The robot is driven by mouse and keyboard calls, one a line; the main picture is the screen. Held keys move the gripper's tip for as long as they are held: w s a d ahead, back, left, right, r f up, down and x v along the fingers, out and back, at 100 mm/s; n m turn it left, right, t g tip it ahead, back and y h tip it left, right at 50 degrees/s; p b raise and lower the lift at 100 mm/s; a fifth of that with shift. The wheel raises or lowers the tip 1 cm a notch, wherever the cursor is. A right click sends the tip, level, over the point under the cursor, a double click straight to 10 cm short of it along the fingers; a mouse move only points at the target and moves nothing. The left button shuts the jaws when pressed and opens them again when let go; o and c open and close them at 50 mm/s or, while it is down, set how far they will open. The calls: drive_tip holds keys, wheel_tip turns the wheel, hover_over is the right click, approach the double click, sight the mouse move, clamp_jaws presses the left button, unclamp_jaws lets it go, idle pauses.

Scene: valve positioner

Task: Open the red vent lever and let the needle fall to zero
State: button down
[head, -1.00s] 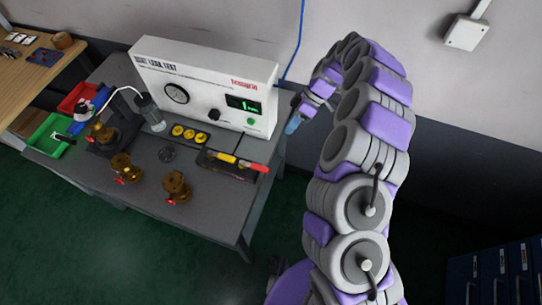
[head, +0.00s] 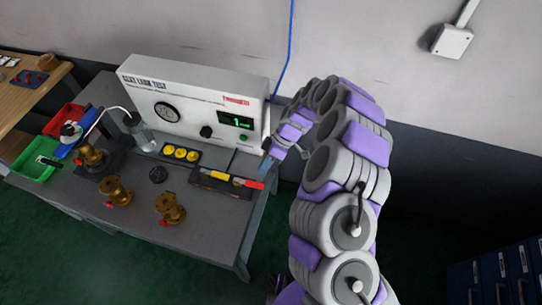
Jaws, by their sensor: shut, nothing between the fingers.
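The white test panel (head: 195,100) stands at the back of the grey bench, with a round dial gauge (head: 167,111) on its face. The gauge needle is too small to read. A brass valve (head: 92,157) sits in a dark fixture at the left, with a red part (head: 79,160) low on it. Two more brass valves (head: 116,191) (head: 170,208) stand in front, each with a small red part. I cannot tell which red part is the vent lever. My gripper (head: 265,166) is shut and empty near the panel's right end, apart from the valves and gauge.
A black tray (head: 224,187) with yellow- and red-handled tools lies near my gripper. Yellow round parts (head: 180,153) sit in front of the panel, beside a glass jar (head: 143,136). Red (head: 66,118) and green (head: 35,160) bins stand at the left.

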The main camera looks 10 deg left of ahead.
sight(249, 183)
drive_tip(key=shift+s+d+r, duration=0.1)
drive_tip(key=shift+s+d, duration=0.1)
drive_tip(key=shift+s, duration=0.5)
drive_tip(key=shift+s+d+r, duration=0.1)
drive_tip(key=shift+s+d, duration=0.05)
drive_tip(key=shift+s, duration=0.5)
drive_tip(key=shift+a+f, duration=0.1)
drive_tip(key=shift+a, duration=0.1)
drive_tip(key=shift+a, duration=0.25)
drive_tip(key=shift+s, duration=0.15)
